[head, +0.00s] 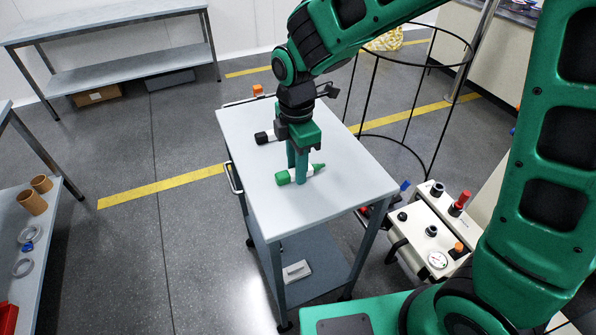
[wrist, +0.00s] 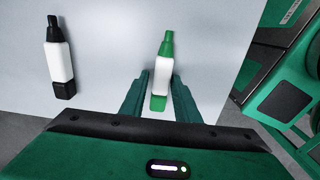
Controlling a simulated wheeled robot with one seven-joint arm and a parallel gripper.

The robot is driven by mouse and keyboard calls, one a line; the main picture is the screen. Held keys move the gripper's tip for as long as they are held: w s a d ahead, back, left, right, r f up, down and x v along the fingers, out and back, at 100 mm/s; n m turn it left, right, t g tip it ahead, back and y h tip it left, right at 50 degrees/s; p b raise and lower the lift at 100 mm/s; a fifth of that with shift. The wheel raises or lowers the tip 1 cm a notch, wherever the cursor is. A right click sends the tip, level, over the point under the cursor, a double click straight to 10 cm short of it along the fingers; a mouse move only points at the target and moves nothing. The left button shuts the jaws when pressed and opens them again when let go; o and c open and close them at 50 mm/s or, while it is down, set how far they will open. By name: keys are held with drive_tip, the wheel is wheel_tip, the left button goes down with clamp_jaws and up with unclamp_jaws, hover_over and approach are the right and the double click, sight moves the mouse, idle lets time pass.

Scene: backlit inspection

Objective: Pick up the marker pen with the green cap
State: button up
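The marker pen with the green cap (head: 284,178) lies on the grey cart top (head: 340,185), its white body partly hidden by my near finger in the head view. In the wrist view it lies lengthwise (wrist: 163,75), with green at both ends and white between. My gripper (head: 297,170) points down with one finger on each side of the pen. The fingers also show in the wrist view (wrist: 160,80), with the pen between them and slim gaps. They look open, low near the cart top.
A black-and-white marker (head: 265,137) lies farther back on the cart, left of the green one in the wrist view (wrist: 59,62). A control panel (head: 432,230) with knobs and a black wire frame (head: 408,125) stand right of the cart. The cart's front part is clear.

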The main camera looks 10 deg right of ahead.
sight(294, 170)
clamp_jaws()
drive_tip(key=shift+r, duration=0.4)
drive_tip(key=r, duration=0.3)
drive_tip(key=shift+s+a+r, duration=0.15)
drive_tip(key=shift+a+r, duration=0.15)
drive_tip(key=shift+r, duration=0.1)
drive_tip(key=s+a+r, duration=0.6)
drive_tip(key=a, duration=0.3)
drive_tip(key=shift+a+r, duration=0.15)
drive_tip(key=shift+r, duration=0.05)
